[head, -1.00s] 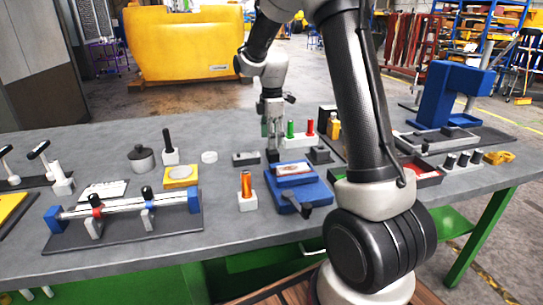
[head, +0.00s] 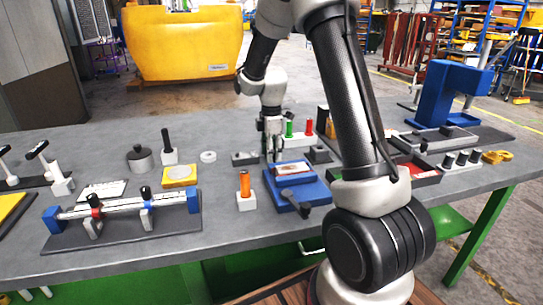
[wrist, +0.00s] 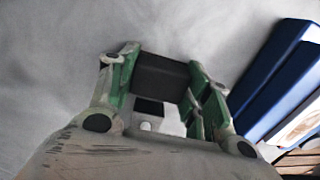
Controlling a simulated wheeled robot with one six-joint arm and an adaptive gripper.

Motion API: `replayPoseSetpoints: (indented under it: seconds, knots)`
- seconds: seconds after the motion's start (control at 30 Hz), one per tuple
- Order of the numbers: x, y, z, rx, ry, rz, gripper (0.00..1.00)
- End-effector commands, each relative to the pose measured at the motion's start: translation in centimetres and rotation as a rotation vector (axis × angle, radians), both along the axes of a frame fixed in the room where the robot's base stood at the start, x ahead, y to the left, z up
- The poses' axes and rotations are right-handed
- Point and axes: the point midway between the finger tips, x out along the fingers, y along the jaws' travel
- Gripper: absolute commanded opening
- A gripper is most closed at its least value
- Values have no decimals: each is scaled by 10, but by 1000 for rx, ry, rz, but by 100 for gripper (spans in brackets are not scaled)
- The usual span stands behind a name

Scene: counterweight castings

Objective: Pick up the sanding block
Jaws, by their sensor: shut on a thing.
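My gripper (head: 271,152) is low over the grey table, just behind the blue fixture. In the wrist view its two green-padded fingers (wrist: 166,85) are closed on the sides of a dark block, the sanding block (wrist: 160,76). A small black and white part shows nearer the palm between the fingers. In the head view the fingers mostly hide the block. I cannot tell whether the block still touches the table.
The blue fixture (head: 312,194) with a black handle stands close in front of the gripper. A grey slotted block (head: 244,158) is just left, and a dark block (head: 319,154) just right. Green and red pegs (head: 309,127) stand behind. Free table lies toward the back left.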

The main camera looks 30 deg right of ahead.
Motion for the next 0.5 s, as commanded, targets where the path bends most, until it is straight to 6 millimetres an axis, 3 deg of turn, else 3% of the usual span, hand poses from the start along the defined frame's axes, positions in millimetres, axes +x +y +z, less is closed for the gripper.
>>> replayPoseSetpoints:
  seconds: [0.27, 0.5]
  knots:
    - [0, 0, 7, 0, -1, 0, 23]
    - [1, 0, 55, 0, -5, 0, 23]
